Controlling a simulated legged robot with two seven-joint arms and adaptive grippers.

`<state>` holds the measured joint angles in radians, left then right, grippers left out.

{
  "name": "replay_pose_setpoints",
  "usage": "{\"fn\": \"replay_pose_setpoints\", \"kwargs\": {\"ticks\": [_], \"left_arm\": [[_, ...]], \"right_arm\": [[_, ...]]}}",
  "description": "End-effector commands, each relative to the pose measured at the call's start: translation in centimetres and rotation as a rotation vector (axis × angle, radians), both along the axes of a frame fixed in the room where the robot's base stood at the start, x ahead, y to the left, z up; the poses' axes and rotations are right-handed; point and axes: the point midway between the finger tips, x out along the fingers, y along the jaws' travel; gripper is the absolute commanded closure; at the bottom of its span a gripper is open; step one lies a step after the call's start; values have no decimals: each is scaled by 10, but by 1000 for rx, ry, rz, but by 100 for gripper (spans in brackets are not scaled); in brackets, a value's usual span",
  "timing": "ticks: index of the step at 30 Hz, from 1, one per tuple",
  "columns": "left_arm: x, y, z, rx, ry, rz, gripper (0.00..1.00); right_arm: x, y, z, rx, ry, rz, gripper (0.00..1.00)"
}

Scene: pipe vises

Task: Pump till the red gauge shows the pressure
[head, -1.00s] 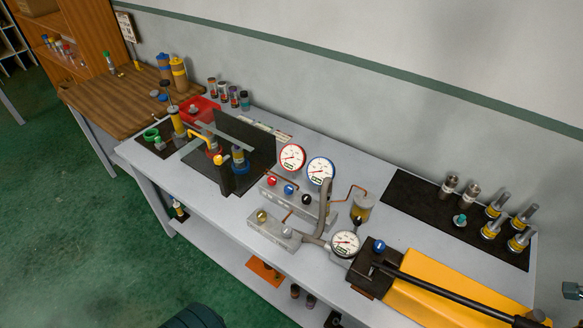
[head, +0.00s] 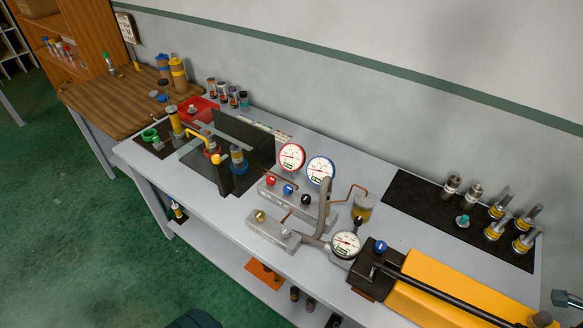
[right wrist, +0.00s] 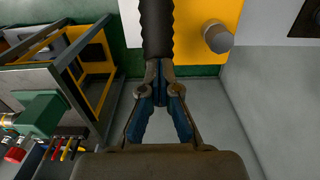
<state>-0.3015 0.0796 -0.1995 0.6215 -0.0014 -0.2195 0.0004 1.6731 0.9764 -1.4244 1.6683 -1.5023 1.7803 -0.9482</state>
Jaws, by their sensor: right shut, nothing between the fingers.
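The red-rimmed gauge (head: 291,157) stands upright on the bench beside a blue-rimmed gauge (head: 320,170); its needle is too small to read surely. A third gauge (head: 345,244) sits at the pump's hose end. In the right wrist view my right gripper (right wrist: 160,78), with blue finger pads, is shut and empty. The lever's black grip (right wrist: 157,28) appears directly beyond its fingertips; I cannot tell whether they touch. My left gripper is out of view.
A valve block with red, blue and black knobs (head: 288,189) stands below the gauges. A dark clear shield (head: 245,143) is to their left. Metal fittings stand on a black mat (head: 425,199) at the right rear.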

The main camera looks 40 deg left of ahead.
Motion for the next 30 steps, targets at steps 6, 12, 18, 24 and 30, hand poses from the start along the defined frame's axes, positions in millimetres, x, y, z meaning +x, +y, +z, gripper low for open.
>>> {"fn": "replay_pose_setpoints", "kwargs": {"ticks": [6, 12, 18, 24, 30], "left_arm": [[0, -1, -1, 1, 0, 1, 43], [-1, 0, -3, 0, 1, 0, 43], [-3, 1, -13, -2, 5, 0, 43], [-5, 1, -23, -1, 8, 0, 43], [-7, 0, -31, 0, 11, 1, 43]], "right_arm": [[0, -1, -3, 2, 0, -1, 100], [0, 0, -5, 0, 1, -2, 100], [0, 0, -20, -2, 4, -1, 100], [0, -4, -38, 0, 3, 0, 100], [0, -9, -51, 0, 1, -1, 100]]}}
